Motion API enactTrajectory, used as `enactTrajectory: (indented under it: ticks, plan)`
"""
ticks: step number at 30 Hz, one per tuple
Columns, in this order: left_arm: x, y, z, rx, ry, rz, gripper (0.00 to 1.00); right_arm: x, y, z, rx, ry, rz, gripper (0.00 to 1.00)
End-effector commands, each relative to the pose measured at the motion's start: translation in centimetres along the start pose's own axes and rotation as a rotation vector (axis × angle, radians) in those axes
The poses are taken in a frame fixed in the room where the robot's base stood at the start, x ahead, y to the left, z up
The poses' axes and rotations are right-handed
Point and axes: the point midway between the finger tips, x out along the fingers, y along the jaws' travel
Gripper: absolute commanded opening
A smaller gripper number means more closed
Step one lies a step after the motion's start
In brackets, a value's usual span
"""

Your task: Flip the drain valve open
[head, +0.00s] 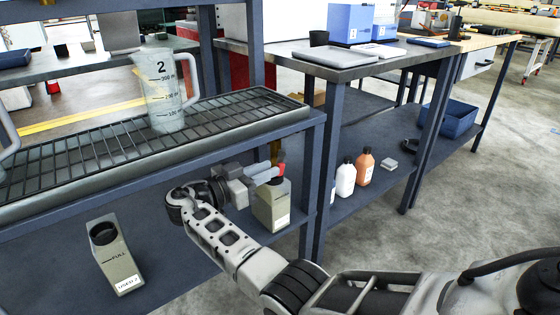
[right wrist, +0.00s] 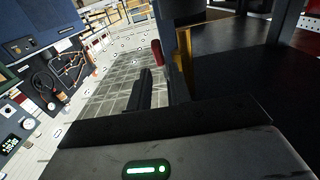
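A small red valve handle (head: 281,169) shows under the front right part of the grated drain tray (head: 255,115). In the right wrist view the red handle (right wrist: 157,52) stands ahead of the fingers, roughly in line with the gap between them. My right gripper (head: 270,173) is open, its fingers close beside the handle at the left. Whether they touch it I cannot tell. The fingers hide most of the valve body. A beige container (head: 271,210) stands just below. My left gripper is not in view.
A clear measuring jug (head: 164,95) marked 2 stands on the grate. A white bottle (head: 345,179) and an orange-brown bottle (head: 364,168) stand to the right. A trolley leg (head: 308,190) is close right of the gripper.

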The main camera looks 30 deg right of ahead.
Motion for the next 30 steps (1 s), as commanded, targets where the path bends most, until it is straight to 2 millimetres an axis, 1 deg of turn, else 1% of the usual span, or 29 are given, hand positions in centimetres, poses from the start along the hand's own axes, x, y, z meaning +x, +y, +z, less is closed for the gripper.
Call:
enactTrajectory:
  ticks: [1, 3, 6, 9, 13, 20, 22, 23, 27, 30]
  plan:
    - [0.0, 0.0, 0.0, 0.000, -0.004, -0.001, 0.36, 1.1, 0.1, 0.0, -0.001, 0.001, 0.003, 0.20]
    - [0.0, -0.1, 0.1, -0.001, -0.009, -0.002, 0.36, 2.2, 0.1, 0.0, -0.001, 0.000, 0.003, 0.20]
    - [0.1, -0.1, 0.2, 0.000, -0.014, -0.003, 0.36, 3.5, 0.0, 0.0, -0.001, 0.000, 0.001, 0.20]
    - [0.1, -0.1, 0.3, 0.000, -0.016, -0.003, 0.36, 4.3, 0.0, 0.0, -0.001, 0.000, 0.001, 0.20]
    - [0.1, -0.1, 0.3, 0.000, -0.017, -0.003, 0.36, 4.8, 0.0, 0.0, -0.001, 0.000, 0.000, 0.20]
    - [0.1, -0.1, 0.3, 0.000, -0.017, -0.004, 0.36, 4.8, 0.0, 0.1, -0.001, -0.001, 0.000, 0.20]
    - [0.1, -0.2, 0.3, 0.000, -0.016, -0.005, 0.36, 4.8, 0.0, 0.1, -0.001, -0.001, 0.000, 0.03]
    - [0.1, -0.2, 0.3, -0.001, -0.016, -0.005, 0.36, 4.8, 0.0, 0.1, -0.001, -0.001, 0.000, 0.00]
    - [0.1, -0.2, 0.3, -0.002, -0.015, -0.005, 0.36, 4.8, 0.0, 0.1, -0.001, 0.000, 0.000, 0.00]
    - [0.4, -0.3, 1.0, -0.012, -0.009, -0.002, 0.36, 4.8, 0.0, 0.5, -0.001, 0.019, 0.000, 0.00]
